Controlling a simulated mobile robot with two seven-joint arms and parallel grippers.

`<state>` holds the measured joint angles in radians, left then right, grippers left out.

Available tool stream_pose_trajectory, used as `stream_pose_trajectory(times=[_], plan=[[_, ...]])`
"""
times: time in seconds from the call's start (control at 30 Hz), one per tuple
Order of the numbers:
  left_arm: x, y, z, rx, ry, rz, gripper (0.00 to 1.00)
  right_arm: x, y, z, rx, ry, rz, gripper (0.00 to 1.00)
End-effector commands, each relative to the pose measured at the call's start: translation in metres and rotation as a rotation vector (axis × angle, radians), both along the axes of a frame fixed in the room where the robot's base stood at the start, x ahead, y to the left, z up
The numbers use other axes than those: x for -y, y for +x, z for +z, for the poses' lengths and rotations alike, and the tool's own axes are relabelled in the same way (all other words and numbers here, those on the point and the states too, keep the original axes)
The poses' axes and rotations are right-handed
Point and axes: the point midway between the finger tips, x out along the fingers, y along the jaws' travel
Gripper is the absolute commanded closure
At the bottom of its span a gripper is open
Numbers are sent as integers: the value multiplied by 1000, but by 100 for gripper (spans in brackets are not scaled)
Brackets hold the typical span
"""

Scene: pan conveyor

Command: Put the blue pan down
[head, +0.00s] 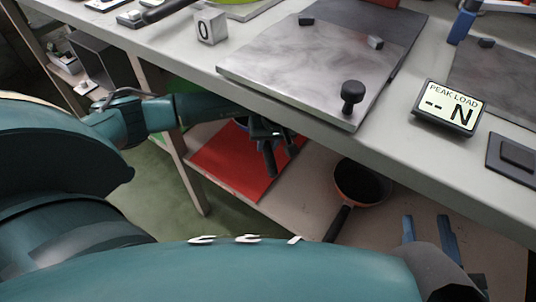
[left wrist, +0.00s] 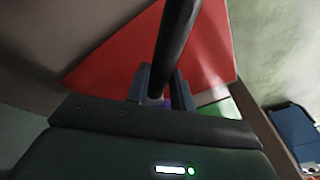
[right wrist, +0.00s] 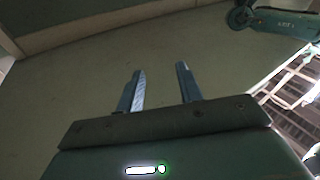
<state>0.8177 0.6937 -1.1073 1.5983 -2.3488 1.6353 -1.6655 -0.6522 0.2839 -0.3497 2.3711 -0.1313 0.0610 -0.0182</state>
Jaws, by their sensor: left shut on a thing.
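My left gripper (head: 266,136) is under the worktop, above the red mat (head: 228,165) on the lower shelf. In the left wrist view its fingers (left wrist: 161,88) are shut on a black pan handle (left wrist: 176,38). The red mat (left wrist: 110,70) lies behind the handle in that view.
An orange-brown pan (head: 340,187) with a dark inside and black handle stands on the lower shelf, right of the mat. The worktop (head: 190,62) overhangs my left gripper.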

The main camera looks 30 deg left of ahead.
Motion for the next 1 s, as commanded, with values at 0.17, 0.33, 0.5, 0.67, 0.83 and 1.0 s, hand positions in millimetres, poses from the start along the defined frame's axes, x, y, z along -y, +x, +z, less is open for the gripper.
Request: stream_pose_trajectory(times=[0.17,0.33,0.5,0.67,0.83,1.0], plan=[[1,1,-22,3,-2,0,100,-3,0,5,12,32,12,64],[1,0,-47,0,-1,1,100,-5,0,4,18,55,23,64],[1,1,-68,3,-2,0,100,-7,2,4,15,78,34,64],[1,0,-67,3,-2,-1,100,-7,1,12,26,83,38,64],[1,-1,-69,-2,-3,-1,66,-7,1,11,26,82,37,64],[1,0,-68,0,-1,-1,55,-7,1,9,24,80,37,64]])
